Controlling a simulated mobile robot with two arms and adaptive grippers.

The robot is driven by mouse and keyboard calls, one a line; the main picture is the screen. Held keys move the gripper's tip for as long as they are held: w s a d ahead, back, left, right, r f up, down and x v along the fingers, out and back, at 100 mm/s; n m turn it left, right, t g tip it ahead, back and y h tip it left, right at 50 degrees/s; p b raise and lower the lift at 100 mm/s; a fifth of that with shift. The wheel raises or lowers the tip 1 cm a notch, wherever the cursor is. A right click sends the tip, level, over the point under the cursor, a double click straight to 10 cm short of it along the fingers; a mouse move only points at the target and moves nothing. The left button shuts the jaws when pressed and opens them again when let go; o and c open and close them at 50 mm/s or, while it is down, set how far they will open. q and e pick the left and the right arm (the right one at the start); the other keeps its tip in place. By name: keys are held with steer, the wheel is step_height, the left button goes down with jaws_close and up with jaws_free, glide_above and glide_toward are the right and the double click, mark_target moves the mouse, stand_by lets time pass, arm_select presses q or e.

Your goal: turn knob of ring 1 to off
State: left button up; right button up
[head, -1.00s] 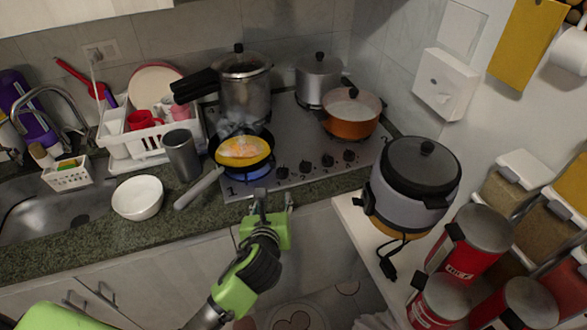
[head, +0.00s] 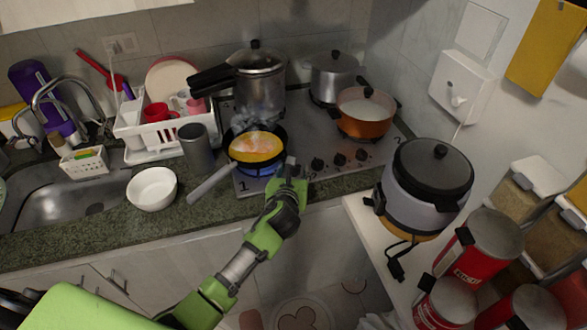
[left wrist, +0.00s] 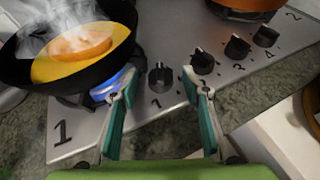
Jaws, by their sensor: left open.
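The knob of ring 1 (left wrist: 160,77) is a dark, short knob on the front edge of the steel cooktop (left wrist: 150,120), beside a small printed "1". My left gripper (left wrist: 158,75) is open, with one finger on each side of this knob in the left wrist view. I cannot tell whether the fingers touch it. In the head view my left gripper (head: 290,168) is over the cooktop's front edge and hides this knob. A blue flame (left wrist: 112,87) burns under the black pan (left wrist: 70,82) on ring 1. My right gripper is not in view.
Several more knobs (left wrist: 203,61) stand in a row to the right. The steaming pan's handle (head: 208,186) juts over the counter left of my gripper. An orange pot (head: 364,113) and a pressure cooker (head: 258,85) stand on the cooktop. A rice cooker (head: 425,185) is at the right.

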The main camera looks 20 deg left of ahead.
arm_select(q)
steer(key=shift+w+a+f, duration=0.1)
steer(key=shift+w+f, duration=0.15)
steer(key=shift+w, duration=0.45)
steer(key=shift+c, duration=0.4)
steer(key=c, duration=1)
steer(key=shift+d+f+n+g+y, duration=0.1)
steer(key=shift+d+n+g+y, duration=0.1)
steer(key=shift+n+y, duration=0.3)
steer(key=shift+d+n+g+y, duration=0.1)
steer(key=shift+n+g+y, duration=0.1)
steer(key=shift+n+y, duration=0.25)
steer(key=shift+w+f+n+g+y+b, duration=0.1)
steer(key=shift+n+g+y+b, duration=0.4)
steer(key=shift+n+y+b, duration=0.4)
steer(key=shift+n+g+y, duration=0.3)
steer(key=shift+n+y, duration=0.25)
steer(key=shift+y, duration=0.1)
